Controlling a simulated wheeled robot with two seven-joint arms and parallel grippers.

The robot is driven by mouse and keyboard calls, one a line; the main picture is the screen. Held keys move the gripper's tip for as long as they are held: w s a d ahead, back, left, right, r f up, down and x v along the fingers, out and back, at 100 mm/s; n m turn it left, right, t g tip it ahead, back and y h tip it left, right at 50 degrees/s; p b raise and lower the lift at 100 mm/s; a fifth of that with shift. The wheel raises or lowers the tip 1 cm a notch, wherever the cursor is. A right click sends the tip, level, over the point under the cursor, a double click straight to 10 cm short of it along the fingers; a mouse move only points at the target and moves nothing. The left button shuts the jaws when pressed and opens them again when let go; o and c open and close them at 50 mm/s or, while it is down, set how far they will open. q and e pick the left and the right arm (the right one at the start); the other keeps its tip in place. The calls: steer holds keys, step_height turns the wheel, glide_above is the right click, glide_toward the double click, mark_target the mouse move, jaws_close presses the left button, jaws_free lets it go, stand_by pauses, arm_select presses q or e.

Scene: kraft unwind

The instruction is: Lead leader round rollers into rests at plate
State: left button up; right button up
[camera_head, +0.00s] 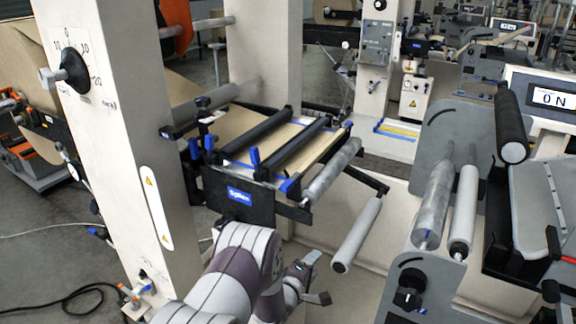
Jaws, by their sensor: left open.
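The brown kraft web (240,128) lies on the splice table under two black bars (293,150) with blue levers. I cannot make out a separate loose leader end. A silver roller (332,170) runs along the table's right edge. A pale roller (357,234) hangs on an arm lower right of it. A silver roller (434,200) and a pale roller (462,212) stand at the grey plate (462,128). My left gripper (312,278) is open, below the table's front and left of the hanging roller; I see nothing between its fingers. My right gripper is not in view.
A cream column (115,130) with a dial (75,70) stands at the left. A black roller (512,125) juts out near the display (552,98) at the right. A grey bracket with a black knob (410,285) stands at the lower right. A cable lies on the floor.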

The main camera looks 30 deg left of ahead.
arm_select(q)
steer(key=a+r+p, duration=0.4)
steer(key=r+p, duration=0.1)
steer(key=r, duration=0.3)
steer(key=w+a+r+p, duration=0.1)
steer(key=a+r+p, duration=0.3)
steer(key=r+p, duration=0.3)
steer(key=a+r+p, duration=0.4)
steer(key=r, duration=0.5)
steer(key=b, duration=0.7)
glide_toward(283, 188)
steer(key=w+f, duration=0.2)
steer(key=w, duration=0.2)
steer(key=x, duration=0.7)
steer(key=shift+d+r+b, duration=0.2)
steer(key=shift+r+b, duration=0.1)
steer(key=shift+b, duration=0.1)
steer(key=shift+w, duration=0.6)
jaws_close()
